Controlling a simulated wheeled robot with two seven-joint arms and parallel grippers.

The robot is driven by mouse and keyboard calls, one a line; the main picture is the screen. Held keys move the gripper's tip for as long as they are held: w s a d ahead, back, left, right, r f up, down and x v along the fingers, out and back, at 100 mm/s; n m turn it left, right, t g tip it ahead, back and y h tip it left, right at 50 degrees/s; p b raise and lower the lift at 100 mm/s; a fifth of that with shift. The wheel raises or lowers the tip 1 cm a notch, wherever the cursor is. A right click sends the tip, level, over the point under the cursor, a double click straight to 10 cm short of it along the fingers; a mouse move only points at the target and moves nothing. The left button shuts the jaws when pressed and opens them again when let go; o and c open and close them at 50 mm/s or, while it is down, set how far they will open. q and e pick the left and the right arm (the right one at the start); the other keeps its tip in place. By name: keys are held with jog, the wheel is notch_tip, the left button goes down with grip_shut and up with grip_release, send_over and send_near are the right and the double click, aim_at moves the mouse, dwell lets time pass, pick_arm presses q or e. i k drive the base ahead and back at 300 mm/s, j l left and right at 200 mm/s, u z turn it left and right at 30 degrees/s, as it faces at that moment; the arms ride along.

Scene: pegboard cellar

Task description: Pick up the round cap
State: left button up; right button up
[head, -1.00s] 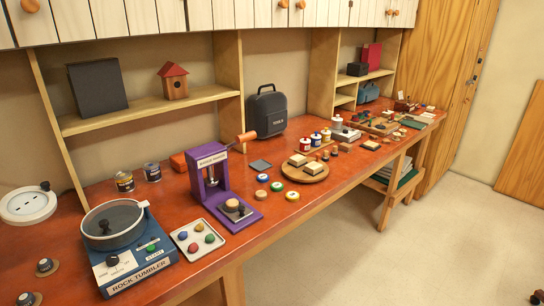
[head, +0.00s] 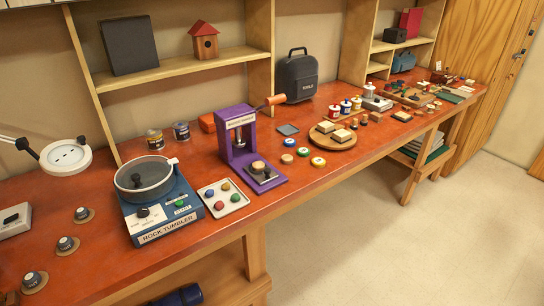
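I cannot tell for sure which thing is the round cap. Several small round pieces with coloured rims lie on the red-brown bench right of the purple press (head: 237,140): a blue one (head: 289,142), a green one (head: 303,152) and a yellow one (head: 318,162). A round tan piece (head: 258,167) sits on the press base. At the left, several dark grey round pieces stand on tan discs, such as one (head: 66,243) near the rock tumbler (head: 158,200). Neither of my grippers is in view.
A tray of coloured stones (head: 223,199) lies between tumbler and press. Two cans (head: 181,131) stand behind the tumbler. A round wooden board (head: 334,142) with blocks, and a toolbox (head: 296,76), are farther right. A lamp head (head: 66,158) overhangs the left. Open floor lies right.

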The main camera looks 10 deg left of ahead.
aim_at(290, 143)
jog(key=i+u, duration=0.15)
jog(key=u, duration=0.2)
jog(key=i+l+u, duration=0.15)
jog(key=u, duration=0.2)
jog(key=i+l+u, duration=0.1)
jog(key=u, duration=0.2)
